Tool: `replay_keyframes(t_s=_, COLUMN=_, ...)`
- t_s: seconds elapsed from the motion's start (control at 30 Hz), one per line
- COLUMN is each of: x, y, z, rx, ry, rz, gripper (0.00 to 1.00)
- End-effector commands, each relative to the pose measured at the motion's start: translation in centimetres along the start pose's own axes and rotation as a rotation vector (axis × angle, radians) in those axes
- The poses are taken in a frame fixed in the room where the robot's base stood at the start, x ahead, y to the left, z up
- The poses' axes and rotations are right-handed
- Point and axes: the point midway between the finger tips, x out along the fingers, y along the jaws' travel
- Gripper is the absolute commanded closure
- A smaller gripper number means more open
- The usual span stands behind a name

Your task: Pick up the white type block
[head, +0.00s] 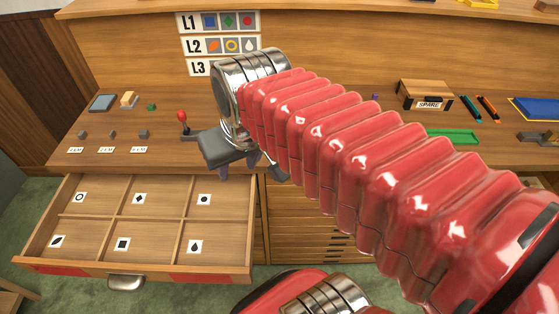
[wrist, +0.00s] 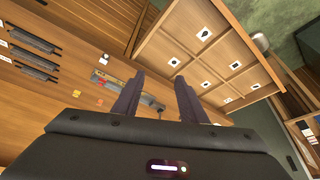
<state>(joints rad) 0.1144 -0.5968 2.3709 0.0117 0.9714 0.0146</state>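I cannot pick out a white type block for certain in either view. Three small grey blocks, including the middle one (head: 112,134), stand in a row behind white labels on the left of the bench. My gripper (head: 238,166) hangs over the bench's front edge, right of the open drawer. In the wrist view my gripper (wrist: 160,78) has its two dark fingers apart, with nothing held between them. My red bellows arm hides the middle of the bench.
The open drawer (head: 172,222) has several compartments with symbol cards and juts out at the left. A red-knobbed lever (head: 182,120) stands close left of my gripper. A SPARE box (head: 425,94), green tray (head: 454,136) and blue tray (head: 538,108) are at the right.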

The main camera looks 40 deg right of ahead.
Motion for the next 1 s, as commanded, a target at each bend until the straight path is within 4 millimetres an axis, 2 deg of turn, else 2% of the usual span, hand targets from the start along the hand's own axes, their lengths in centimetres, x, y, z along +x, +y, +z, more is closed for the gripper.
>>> replay_keyframes(t_s=0.3, x=1.2, y=4.7, z=-4.7, rx=0.189, ry=-0.141, rz=0.055, gripper=0.62)
replay_keyframes(t_s=0.6, x=3.1, y=10.1, z=-8.1, rx=0.370, ry=-0.267, rz=0.096, gripper=0.62)
replay_keyframes(t_s=0.8, x=4.8, y=13.9, z=-9.5, rx=0.481, ry=-0.343, rz=0.116, gripper=0.62)
replay_keyframes(t_s=1.0, x=5.6, y=15.8, z=-10.1, rx=0.536, ry=-0.380, rz=0.125, gripper=0.62)
